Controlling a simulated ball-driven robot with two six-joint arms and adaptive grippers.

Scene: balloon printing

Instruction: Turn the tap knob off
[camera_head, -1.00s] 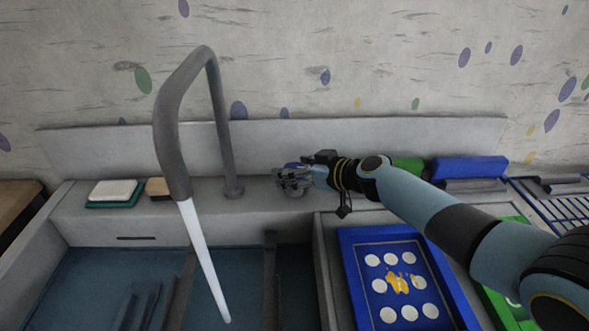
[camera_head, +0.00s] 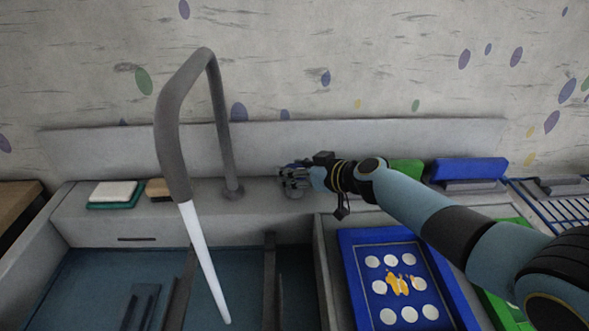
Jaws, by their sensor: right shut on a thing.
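The grey tap (camera_head: 172,140) rises from the ledge behind the sink and bends over the basin. A white stream of water (camera_head: 204,262) runs from its spout. The tap knob (camera_head: 293,193) sits on the ledge to the right of the tap's base and is mostly hidden by my right gripper. My right gripper (camera_head: 289,178) reaches in from the right and is shut on the knob. My left gripper is not in view.
The sink basin (camera_head: 85,285) lies below the tap. A sponge on a green base (camera_head: 113,194) and a brown-topped block (camera_head: 159,188) rest on the ledge at left. A blue tray with white circles (camera_head: 352,262) lies at right. A blue block (camera_head: 468,169) stands behind my right arm.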

